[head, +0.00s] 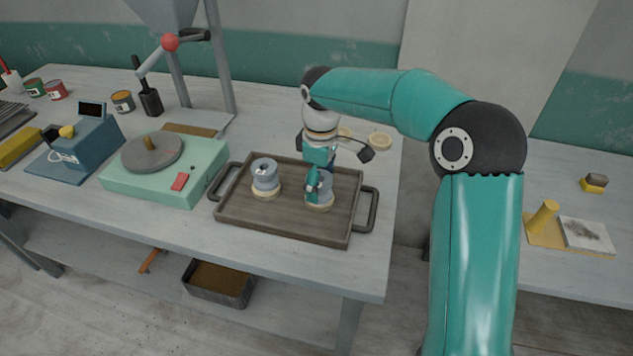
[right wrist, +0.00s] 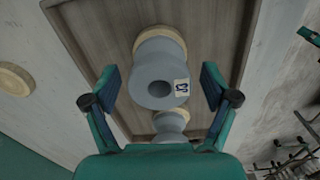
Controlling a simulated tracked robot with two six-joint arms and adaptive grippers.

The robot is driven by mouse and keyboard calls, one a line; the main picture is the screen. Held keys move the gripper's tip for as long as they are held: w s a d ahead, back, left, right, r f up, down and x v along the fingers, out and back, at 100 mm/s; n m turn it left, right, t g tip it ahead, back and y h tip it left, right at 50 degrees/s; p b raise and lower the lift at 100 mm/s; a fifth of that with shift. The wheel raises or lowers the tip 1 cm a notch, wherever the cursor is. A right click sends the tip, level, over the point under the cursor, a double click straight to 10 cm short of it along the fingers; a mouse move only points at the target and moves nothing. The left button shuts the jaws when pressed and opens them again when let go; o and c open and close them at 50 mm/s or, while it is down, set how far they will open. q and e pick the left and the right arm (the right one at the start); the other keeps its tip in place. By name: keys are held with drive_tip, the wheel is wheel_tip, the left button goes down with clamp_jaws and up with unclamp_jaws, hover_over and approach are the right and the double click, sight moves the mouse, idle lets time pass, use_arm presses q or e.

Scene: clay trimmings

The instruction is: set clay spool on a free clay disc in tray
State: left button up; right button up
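The dark wooden tray (head: 240,214) lies on the bench with two cream clay discs in it. A grey-blue spool (head: 265,176) stands upright on the left disc (head: 266,193). A second grey-blue spool (head: 326,188) stands on the right disc (head: 320,206), partly hidden by my right gripper (head: 314,182). In the right wrist view this spool (right wrist: 155,85), with a label, sits between the open fingers (right wrist: 160,88), with gaps on both sides. Its disc (right wrist: 160,33) shows behind it, and the other spool (right wrist: 171,122) shows below. My left gripper is not in view.
A pale disc (head: 380,141) lies on the bench behind the tray, with another (head: 344,132) beside it, partly hidden. A green turntable machine (head: 150,182) stands left of the tray. The tray's handles (head: 365,208) stick out at its ends. Bare bench lies in front.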

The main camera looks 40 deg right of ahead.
wheel_tip(320, 180, up, 12)
drive_tip(key=p, duration=0.1)
idle(0.7)
drive_tip(key=shift+r, duration=0.1)
